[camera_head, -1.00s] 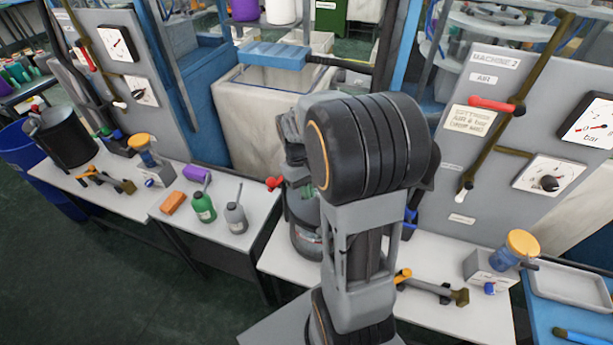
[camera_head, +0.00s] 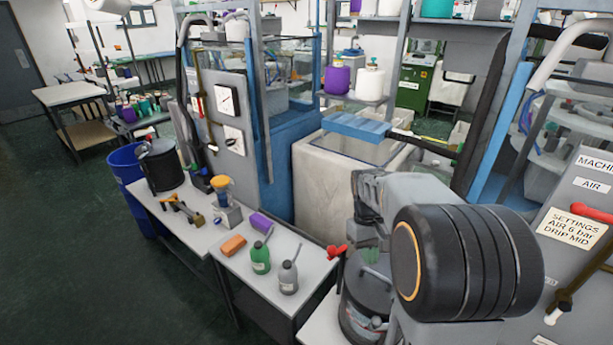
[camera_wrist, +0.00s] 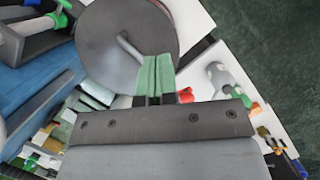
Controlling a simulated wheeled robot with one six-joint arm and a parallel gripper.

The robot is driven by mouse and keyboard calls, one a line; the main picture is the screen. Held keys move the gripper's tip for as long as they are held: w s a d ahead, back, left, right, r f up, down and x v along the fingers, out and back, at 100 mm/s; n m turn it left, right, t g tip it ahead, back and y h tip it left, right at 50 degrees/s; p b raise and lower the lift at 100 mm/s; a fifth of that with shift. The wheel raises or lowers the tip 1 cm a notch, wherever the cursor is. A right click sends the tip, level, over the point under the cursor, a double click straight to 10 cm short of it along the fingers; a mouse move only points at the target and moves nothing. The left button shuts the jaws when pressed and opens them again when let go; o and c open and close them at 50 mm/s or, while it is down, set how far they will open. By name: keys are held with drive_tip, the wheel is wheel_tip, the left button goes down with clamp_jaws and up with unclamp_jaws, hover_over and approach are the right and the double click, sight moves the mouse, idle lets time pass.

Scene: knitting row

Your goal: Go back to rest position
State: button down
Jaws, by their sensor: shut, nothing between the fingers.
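My gripper (camera_wrist: 155,75) shows in the wrist view with its two green fingers together and nothing between them. It points at a round dark grey lid (camera_wrist: 112,35) with a light rod-like handle, and the fingertips overlap the lid's edge in that view. I cannot tell whether they touch it. In the head view my gripper (camera_head: 371,252) hangs fingers down, partly hidden by my arm, over a dark round pot (camera_head: 357,318) at the bottom of the picture.
A green bottle (camera_head: 260,258), a grey bottle (camera_head: 288,279), an orange block (camera_head: 233,245) and a purple item (camera_head: 261,223) stand on the bench left of my arm. A red-handled lever (camera_head: 337,250) is close to my gripper. The floor at left is clear.

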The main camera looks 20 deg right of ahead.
drive_tip(key=s+a+r+t, duration=0.5)
drive_tip(key=a+t, duration=0.3)
drive_tip(key=a, duration=0.3)
drive_tip(key=shift+s, duration=0.85)
drive_tip(key=shift+d, duration=0.15)
